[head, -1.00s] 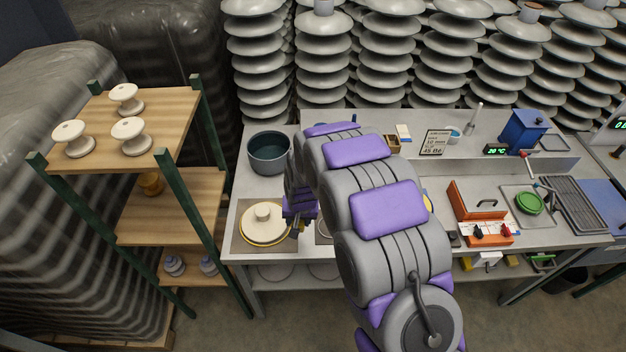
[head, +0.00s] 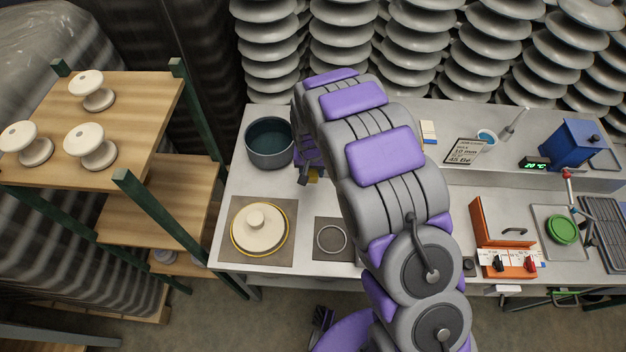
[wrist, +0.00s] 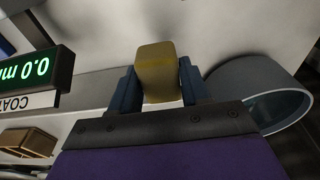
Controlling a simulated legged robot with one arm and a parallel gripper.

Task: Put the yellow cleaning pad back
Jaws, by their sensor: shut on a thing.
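My gripper (wrist: 158,88) is shut on the yellow cleaning pad (wrist: 157,68), which sits between its two dark blue fingers in the wrist view. In the head view the gripper is mostly behind my arm, and a small yellow bit of the pad (head: 313,175) shows below it. The gripper is just right of the dark teal pot (head: 270,143), above the workbench (head: 235,188). The pot also shows at the right of the wrist view (wrist: 262,88). Whether the pad touches anything beneath it I cannot tell.
A white insulator disc (head: 259,229) lies on a grey mat at the bench's front left. A ring (head: 331,239) lies on a smaller mat beside it. A wooden box (wrist: 28,142) and a green-lit display (wrist: 40,70) show left in the wrist view. A wooden shelf (head: 135,115) stands left.

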